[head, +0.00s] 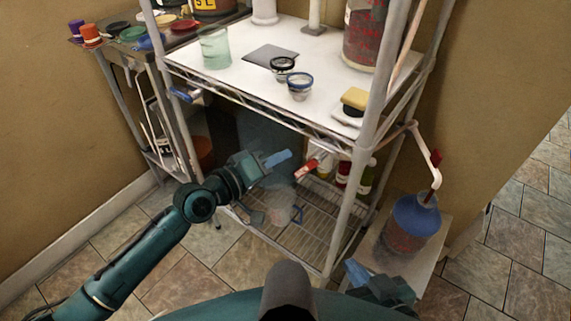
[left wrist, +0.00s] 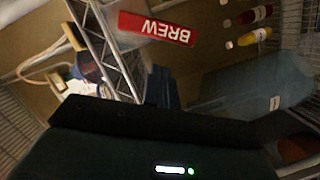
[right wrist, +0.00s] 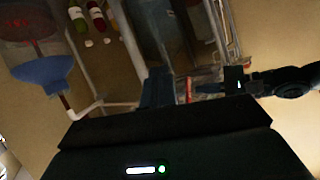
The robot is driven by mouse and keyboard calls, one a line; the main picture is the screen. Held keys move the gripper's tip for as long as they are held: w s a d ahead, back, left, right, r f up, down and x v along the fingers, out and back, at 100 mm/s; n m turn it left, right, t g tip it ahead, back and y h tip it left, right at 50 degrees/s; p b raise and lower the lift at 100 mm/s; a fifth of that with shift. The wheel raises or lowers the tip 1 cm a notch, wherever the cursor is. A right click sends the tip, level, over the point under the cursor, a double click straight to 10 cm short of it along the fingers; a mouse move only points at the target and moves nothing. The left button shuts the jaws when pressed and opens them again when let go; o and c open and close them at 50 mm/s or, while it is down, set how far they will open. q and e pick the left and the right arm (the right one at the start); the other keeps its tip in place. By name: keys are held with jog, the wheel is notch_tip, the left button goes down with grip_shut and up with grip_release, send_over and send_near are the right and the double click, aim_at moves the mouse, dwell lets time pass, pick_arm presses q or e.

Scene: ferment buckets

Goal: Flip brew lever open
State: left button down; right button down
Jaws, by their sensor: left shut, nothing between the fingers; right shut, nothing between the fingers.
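The brew lever (head: 306,169) is a small red handle under the white shelf's front edge. In the left wrist view the lever (left wrist: 156,28) shows large, with the white word BREW upside down. My left gripper (head: 279,157) is shut and empty, just left of the lever, with a small gap seen in the head view. Its fingers also show below the lever in the left wrist view (left wrist: 164,88). My right gripper (head: 356,272) is shut and empty at the lower right, far from the lever. Its fingers show in the right wrist view (right wrist: 157,88).
A large bluish translucent tank (left wrist: 262,84) stands beside the lever. Several bottles (head: 343,174) stand behind it. A rack post (head: 347,205) rises to the right. A blue-topped container (head: 412,222) stands under a pipe with another red handle (head: 436,166). Jars (head: 299,86) stand on the shelf.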

pick_arm(q)
jog(key=shift+s+d+f, duration=0.55)
jog(key=shift+s+d, duration=0.1)
jog(key=shift+d, duration=0.1)
pick_arm(e)
jog(key=shift+a, duration=0.1)
jog(key=shift+f, duration=0.1)
